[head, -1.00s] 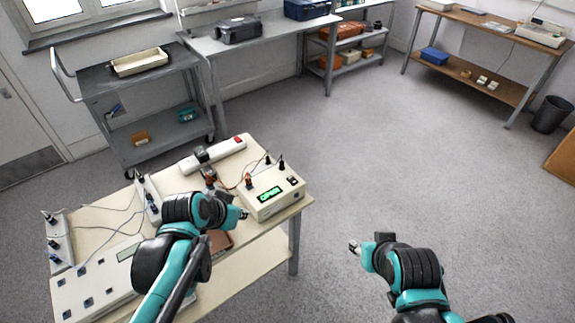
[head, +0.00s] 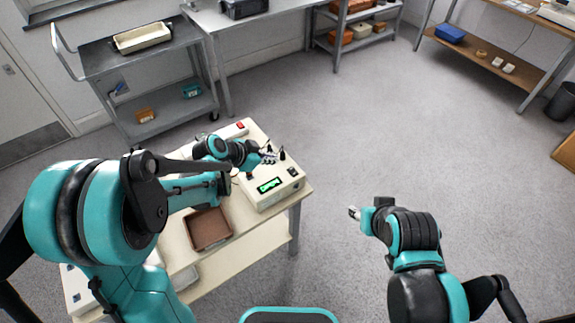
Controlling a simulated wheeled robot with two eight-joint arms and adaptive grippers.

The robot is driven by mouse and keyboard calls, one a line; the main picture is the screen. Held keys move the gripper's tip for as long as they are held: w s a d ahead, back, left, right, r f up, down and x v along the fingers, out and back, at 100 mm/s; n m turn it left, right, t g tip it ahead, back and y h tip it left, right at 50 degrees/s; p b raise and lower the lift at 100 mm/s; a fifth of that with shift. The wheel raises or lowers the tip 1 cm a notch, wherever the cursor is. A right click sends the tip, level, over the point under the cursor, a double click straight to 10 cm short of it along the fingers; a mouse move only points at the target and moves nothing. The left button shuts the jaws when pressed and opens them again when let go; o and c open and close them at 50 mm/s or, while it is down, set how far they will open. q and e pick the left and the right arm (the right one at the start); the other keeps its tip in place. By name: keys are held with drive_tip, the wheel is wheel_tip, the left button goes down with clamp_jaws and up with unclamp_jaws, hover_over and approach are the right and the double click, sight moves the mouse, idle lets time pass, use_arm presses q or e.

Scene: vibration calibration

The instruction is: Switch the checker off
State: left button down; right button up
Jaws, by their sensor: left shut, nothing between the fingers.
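The checker is a cream box (head: 268,198) with a lit green display, on the near table. A small dark switch (head: 292,171) shows on its top right, and dark posts stand at its back. My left gripper (head: 270,156) is shut and empty above the back part of the checker, left of the switch. I cannot tell whether it touches the posts there. My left arm hides the table's left part. My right gripper (head: 354,213) is over open floor, right of the table and apart from it; its fingers are too small to judge.
A brown tray (head: 209,229) lies on the table, left of the checker. A white power strip with a red switch (head: 241,125) is behind. A grey cart (head: 150,90) stands at the back left. The floor right of the table is clear.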

use_arm(q)
drive_tip(key=b, duration=0.4)
hover_over(293, 168)
drive_tip(key=s+a, duration=0.1)
drive_tip(key=s, duration=0.1)
drive_tip(key=f, duration=0.7)
drive_tip(key=shift+s+a+f, duration=0.1)
drive_tip(key=shift+a+f, duration=0.1)
drive_tip(key=shift+f, duration=0.1)
drive_tip(key=shift+a+f+b, duration=0.25)
drive_tip(key=shift+f+b, duration=0.1)
drive_tip(key=shift+f, duration=1.35)
drive_tip(key=shift+f+b, duration=0.1)
drive_tip(key=shift+b, duration=0.2)
